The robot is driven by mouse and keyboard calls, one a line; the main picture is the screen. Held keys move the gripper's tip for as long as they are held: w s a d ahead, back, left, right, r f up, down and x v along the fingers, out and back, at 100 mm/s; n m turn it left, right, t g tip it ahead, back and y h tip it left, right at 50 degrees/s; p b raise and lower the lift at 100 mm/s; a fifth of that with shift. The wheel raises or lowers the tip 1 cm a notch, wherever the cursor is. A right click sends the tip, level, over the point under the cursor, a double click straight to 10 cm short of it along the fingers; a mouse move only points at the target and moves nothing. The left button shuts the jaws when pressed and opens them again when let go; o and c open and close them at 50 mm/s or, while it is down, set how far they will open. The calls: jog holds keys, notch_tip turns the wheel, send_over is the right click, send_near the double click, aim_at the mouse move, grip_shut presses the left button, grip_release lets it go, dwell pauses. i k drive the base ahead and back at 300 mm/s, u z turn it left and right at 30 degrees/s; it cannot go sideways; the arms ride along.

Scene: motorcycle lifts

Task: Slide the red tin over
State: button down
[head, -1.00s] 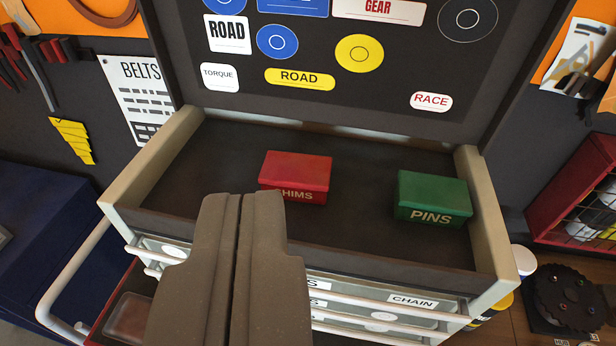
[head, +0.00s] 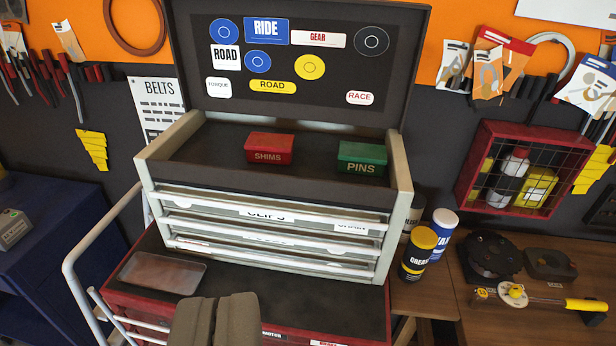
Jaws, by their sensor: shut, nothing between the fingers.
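The red tin (head: 269,148), labelled SHIMS, sits upright in the open top tray (head: 200,141) of the tool chest, left of the tray's middle. A green tin (head: 361,158), labelled PINS, sits to its right with a clear gap between them. My gripper (head: 217,298) is at the bottom of the view, shut and empty. It is in front of and below the tray, apart from both tins.
The raised lid (head: 300,95) with stickers stands behind the tray. Closed drawers (head: 265,236) are below it. A yellow-lidded grease can (head: 418,254) and a white-lidded can (head: 442,234) stand to the right. The tray floor between the tins is bare.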

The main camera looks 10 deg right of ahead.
aim_at(261, 148)
jog(key=z, duration=0.9)
jog(key=k, duration=0.1)
jog(key=u, duration=1.4)
jog(key=i, duration=1.15)
jog(key=z, duration=0.7)
jog(key=i, duration=0.6)
jog(key=z, duration=0.4)
